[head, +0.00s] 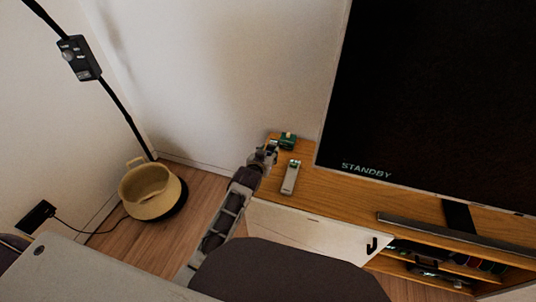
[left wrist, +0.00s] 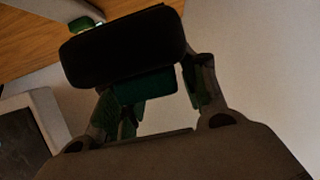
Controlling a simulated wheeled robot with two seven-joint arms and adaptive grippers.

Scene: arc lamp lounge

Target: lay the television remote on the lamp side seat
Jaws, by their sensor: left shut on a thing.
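In the head view the gripper's end is small, with green showing there, so I cannot make out the thing's full shape. The lamp side seat cannot be told for sure. A dark rounded seat-like shape (head: 290,272) fills the bottom middle. My right gripper is not in view.
A pale bar with a green end (head: 290,178) lies on the wooden cabinet (head: 330,190) beside the gripper. The television (head: 430,100) reads STANDBY. A woven basket (head: 150,190) stands on the floor left, near the black lamp pole (head: 122,110). Bare wall is behind.

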